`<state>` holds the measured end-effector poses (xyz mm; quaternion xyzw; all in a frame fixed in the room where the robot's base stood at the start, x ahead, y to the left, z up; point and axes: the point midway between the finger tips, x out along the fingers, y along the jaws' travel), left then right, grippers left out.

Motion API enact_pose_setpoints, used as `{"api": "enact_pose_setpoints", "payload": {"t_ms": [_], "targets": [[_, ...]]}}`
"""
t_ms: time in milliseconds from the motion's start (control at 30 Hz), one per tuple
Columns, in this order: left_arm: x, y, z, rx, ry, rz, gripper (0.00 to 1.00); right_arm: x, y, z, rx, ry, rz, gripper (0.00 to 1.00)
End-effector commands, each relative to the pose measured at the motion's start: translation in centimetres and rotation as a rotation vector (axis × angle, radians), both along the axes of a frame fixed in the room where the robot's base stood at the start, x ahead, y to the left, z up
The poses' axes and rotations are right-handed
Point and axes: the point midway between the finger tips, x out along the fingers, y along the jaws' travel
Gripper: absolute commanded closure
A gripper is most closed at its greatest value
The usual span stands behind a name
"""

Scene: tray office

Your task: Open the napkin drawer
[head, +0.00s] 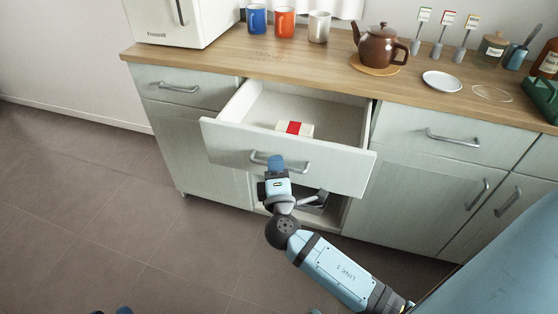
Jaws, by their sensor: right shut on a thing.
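The napkin drawer (221,140) is pulled well out from the pale green cabinet. Inside lies a small white packet with a red band (293,128); the rest of the drawer floor that shows is bare. My right gripper (276,163) is at the left part of the drawer's metal bar handle (299,168) and is shut on it. The fingertips are partly hidden by the gripper's own body. My left gripper is not clearly in view.
An open compartment below the drawer holds a dark object (314,200). The wooden counter (270,58) carries a white appliance (185,20), several mugs, a brown teapot (380,46) and a white saucer (442,81). Floor at left is clear.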

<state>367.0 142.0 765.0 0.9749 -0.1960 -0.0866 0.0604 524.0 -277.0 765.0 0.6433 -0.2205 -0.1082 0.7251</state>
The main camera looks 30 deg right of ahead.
Motion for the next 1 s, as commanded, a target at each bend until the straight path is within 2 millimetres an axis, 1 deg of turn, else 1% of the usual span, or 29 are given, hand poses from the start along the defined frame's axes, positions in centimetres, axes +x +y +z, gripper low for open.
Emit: {"api": "enact_pose_setpoints", "payload": {"t_ms": [300,500,533,567,1000], "targets": [[-0.01,-0.02,0.47,-0.007,-0.015,-0.001,0.57,-0.26,0.33,0.01,-0.001,0.000,0.000,1.00],[0.01,-0.02,0.44,-0.005,-0.013,-0.001,0.57,-0.24,0.31,0.00,0.000,0.000,0.000,1.00],[0.01,-0.01,0.42,-0.005,-0.013,-0.001,0.57,-0.24,0.31,0.00,0.000,0.000,0.000,0.82],[0.01,-0.02,0.39,-0.005,-0.013,-0.001,0.57,-0.24,0.31,0.00,0.000,0.000,0.000,0.79],[0.09,-0.04,-0.04,-0.003,-0.010,-0.002,0.57,-0.05,0.14,-0.12,0.000,0.000,0.001,0.79]]}}
